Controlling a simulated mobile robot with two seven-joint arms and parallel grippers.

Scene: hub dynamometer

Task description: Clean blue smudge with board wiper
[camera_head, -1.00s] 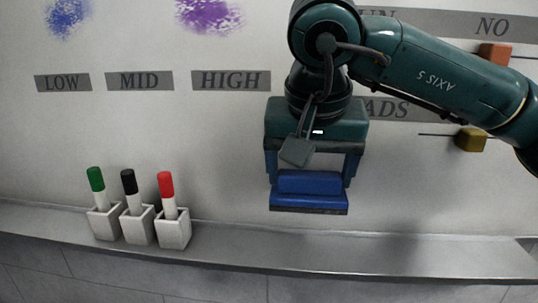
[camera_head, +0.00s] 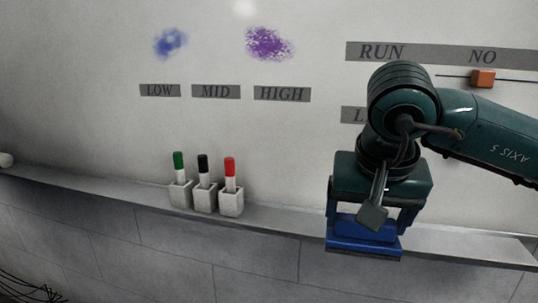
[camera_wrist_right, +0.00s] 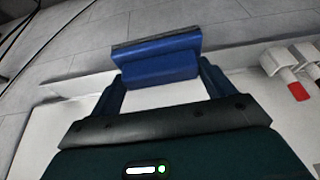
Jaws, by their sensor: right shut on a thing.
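The blue smudge (camera_head: 171,42) is on the whiteboard at the upper left in the head view, above the LOW label. My right gripper (camera_head: 366,225) is at the lower right of the head view, in front of the board near the ledge. It is shut on the blue board wiper (camera_head: 350,240), which also shows between the fingers in the right wrist view (camera_wrist_right: 158,62). The wiper has a dark strip along one edge. The right gripper is well to the right of the blue smudge and lower. My left gripper is not in view.
A purple smudge (camera_head: 269,43) is right of the blue one. Green, black and red markers (camera_head: 230,172) stand in white holders on the ledge (camera_head: 285,221). An orange slider (camera_head: 482,78) is at the upper right.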

